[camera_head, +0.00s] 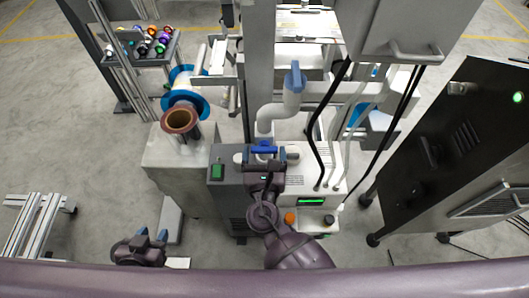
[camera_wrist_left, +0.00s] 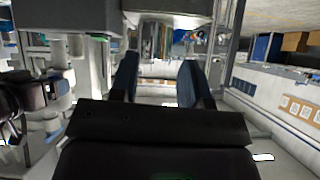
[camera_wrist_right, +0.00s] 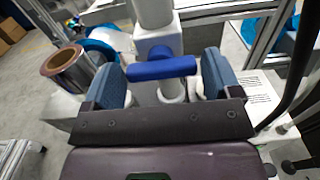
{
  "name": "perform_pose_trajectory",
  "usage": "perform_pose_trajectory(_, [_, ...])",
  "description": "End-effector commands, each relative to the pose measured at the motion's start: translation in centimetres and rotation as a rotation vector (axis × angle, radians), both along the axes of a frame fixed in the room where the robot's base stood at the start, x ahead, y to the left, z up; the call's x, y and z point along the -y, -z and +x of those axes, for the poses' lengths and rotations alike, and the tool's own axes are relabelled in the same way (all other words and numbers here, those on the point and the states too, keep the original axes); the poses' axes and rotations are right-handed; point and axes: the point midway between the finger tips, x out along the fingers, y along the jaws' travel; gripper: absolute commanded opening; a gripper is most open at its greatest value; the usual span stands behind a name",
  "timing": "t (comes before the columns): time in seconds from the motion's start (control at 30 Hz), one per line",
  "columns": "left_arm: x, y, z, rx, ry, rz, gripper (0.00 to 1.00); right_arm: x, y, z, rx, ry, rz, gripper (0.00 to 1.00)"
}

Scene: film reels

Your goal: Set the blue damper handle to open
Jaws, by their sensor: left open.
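The blue handle (camera_head: 263,148) is a short crossbar on a white pipe fitting behind the grey box. In the right wrist view the blue handle (camera_wrist_right: 162,69) lies crosswise, between or just ahead of the fingers; contact cannot be told. My right gripper (camera_head: 264,156) is open, with its fingers (camera_wrist_right: 163,75) wide apart, one near each end of the bar. A second blue lever (camera_head: 295,76) stands upright on the white pipe farther back. My left gripper (camera_head: 152,237) is open and empty low on the left, away from the handle; its fingers also show in the left wrist view (camera_wrist_left: 160,80).
Black cables (camera_head: 322,135) hang close on the right, before a black cabinet (camera_head: 455,140).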

Motion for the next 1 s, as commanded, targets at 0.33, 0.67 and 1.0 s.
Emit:
perform_pose_trajectory(0.33, [0.0, 0.0, 0.1, 0.001, 0.001, 0.001, 0.43, 0.0, 0.0, 0.0, 0.000, 0.000, 0.004, 0.51])
perform_pose_trajectory(0.67, [-0.1, 0.8, -0.2, -0.012, 0.006, 0.005, 0.43, 0.1, 0.2, 0.0, -0.001, 0.001, 0.119, 0.51])
perform_pose_trajectory(1.0, [0.0, 1.8, -0.3, -0.025, 0.012, 0.007, 0.43, 0.2, 0.4, 0.0, -0.003, 0.001, 0.413, 0.51])
